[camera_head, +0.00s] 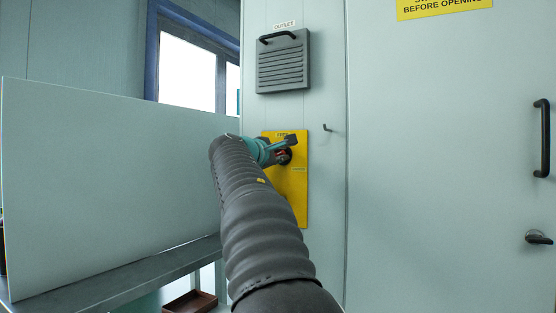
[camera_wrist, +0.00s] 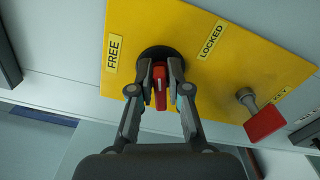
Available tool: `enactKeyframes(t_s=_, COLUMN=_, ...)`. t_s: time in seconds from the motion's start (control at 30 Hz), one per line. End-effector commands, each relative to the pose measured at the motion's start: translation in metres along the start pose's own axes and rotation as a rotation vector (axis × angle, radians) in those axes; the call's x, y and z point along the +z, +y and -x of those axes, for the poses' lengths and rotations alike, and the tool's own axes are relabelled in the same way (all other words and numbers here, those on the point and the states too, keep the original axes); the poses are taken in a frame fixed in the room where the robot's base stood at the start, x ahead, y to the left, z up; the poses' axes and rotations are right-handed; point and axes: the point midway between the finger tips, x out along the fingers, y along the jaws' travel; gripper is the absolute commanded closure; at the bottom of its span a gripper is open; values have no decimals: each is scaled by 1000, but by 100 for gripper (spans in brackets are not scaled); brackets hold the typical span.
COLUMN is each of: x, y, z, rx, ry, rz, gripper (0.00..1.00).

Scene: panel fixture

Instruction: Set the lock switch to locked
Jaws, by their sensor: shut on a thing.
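The lock switch is a red handle (camera_wrist: 160,92) with a white mark on a round black base, set in a yellow panel (camera_wrist: 210,80). It stands between a FREE label (camera_wrist: 113,53) and a LOCKED label (camera_wrist: 211,39) in the wrist view. The handle lies roughly upright in that picture; I cannot tell which label it points to. My gripper (camera_wrist: 160,82) is shut on the handle, with one finger on each side. In the head view the yellow panel (camera_head: 299,200) is on the wall, and my arm hides much of the switch.
A red tag-like piece (camera_wrist: 265,123) hangs from a grey peg right of the switch. A louvred outlet cover (camera_head: 283,62) is above the panel and a small hook (camera_head: 327,128) beside it. A large pale board (camera_head: 110,180) stands on a grey bench (camera_head: 150,280) at left.

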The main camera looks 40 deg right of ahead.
Motion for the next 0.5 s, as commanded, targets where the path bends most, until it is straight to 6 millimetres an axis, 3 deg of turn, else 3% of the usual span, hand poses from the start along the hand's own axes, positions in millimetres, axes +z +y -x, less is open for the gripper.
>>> enactKeyframes(t_s=0.5, x=1, y=-4, z=-1, rx=1, ry=-4, rz=-330, gripper=100)
